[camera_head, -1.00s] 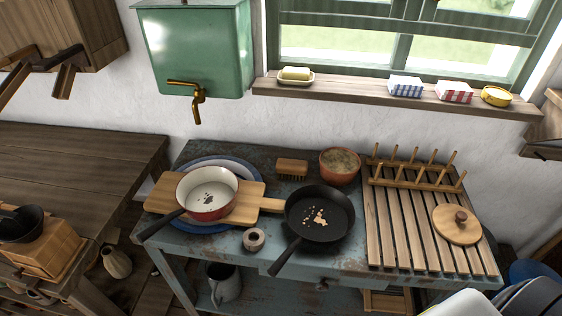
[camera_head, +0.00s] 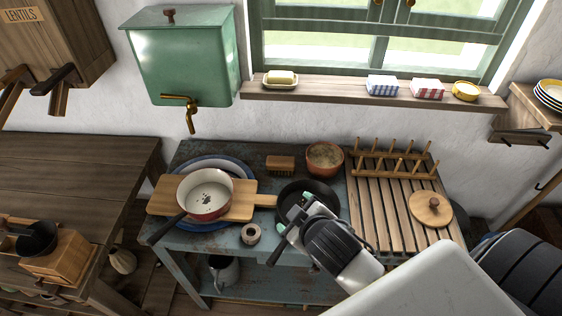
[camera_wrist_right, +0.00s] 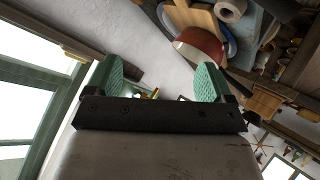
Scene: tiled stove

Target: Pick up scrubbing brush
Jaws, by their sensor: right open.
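The scrubbing brush (camera_head: 280,164) is a small brown wooden block with bristles. It lies at the back of the blue table in the head view, left of the terracotta bowl. My right gripper (camera_head: 284,231) is open and empty, above the front part of the black frying pan, nearer the camera than the brush. In the right wrist view its two green finger pads (camera_wrist_right: 160,82) stand wide apart with nothing between them. I cannot make out the brush in that view. My left gripper is not in view.
A red and white saucepan (camera_head: 208,195) stands on a wooden board left of the brush. The terracotta bowl (camera_head: 324,159) is close on its right. The black frying pan (camera_head: 318,190) is in front. A slatted drying rack (camera_head: 385,215) fills the table's right side.

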